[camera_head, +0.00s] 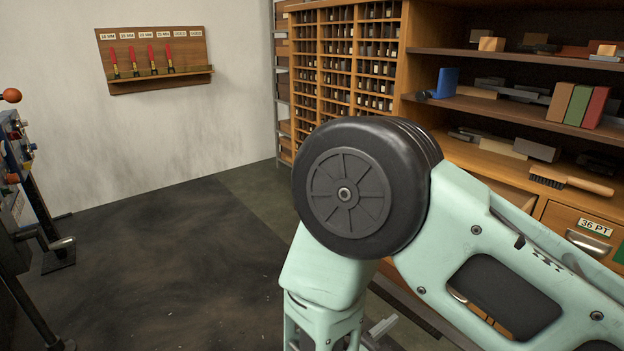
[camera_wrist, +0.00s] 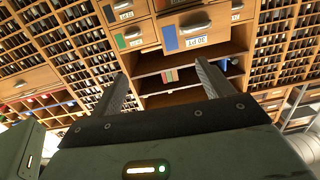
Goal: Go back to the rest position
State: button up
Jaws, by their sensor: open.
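My gripper (camera_wrist: 161,68) shows in the wrist view, its two grey fingers spread wide apart with nothing between them. It is open and empty. Past the fingers is a wooden type cabinet, seen tilted, with a labelled drawer (camera_wrist: 194,27) above an open shelf bay (camera_wrist: 190,65). The fingers appear clear of the cabinet, though the exact distance is hard to tell. In the head view my pale green arm is folded in front of the cabinet, and its large black joint covers the middle of the picture. My gripper's fingers cannot be made out there.
Pigeonhole shelving (camera_head: 345,60) and open shelves stand at the right, with a blue box (camera_head: 447,82), books (camera_head: 578,104) and a brush (camera_head: 570,182). A drawer (camera_head: 583,236) is below. A machine (camera_head: 20,175) stands at the left. A tool rack (camera_head: 155,60) hangs on the wall. The middle floor is clear.

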jog(key=w+a+r+n+g+y, duration=0.2)
jog(key=w+a+n+y, duration=0.3)
jog(key=a+y, duration=0.75)
jog(key=s+a+r+n+g+y, duration=0.3)
jog(key=s+r+n+g+y, duration=0.1)
jog(key=s+r+n+y, duration=0.15)
jog(key=s+d+r+n+g+h, duration=0.2)
jog(key=s+d+r+n, duration=0.2)
jog(key=s+d, duration=0.25)
jog(key=s+d+r+n+g+h, duration=0.2)
jog(key=s+d+r+n+g, duration=0.15)
jog(key=s+d, duration=0.3)
notch_tip(320, 180, up, 30)
jog(key=p, duration=3.1)
jog(key=shift+w+d+f+t, duration=0.2)
jog(key=shift+w+d+t, duration=0.1)
jog(key=shift+w+t, duration=0.1)
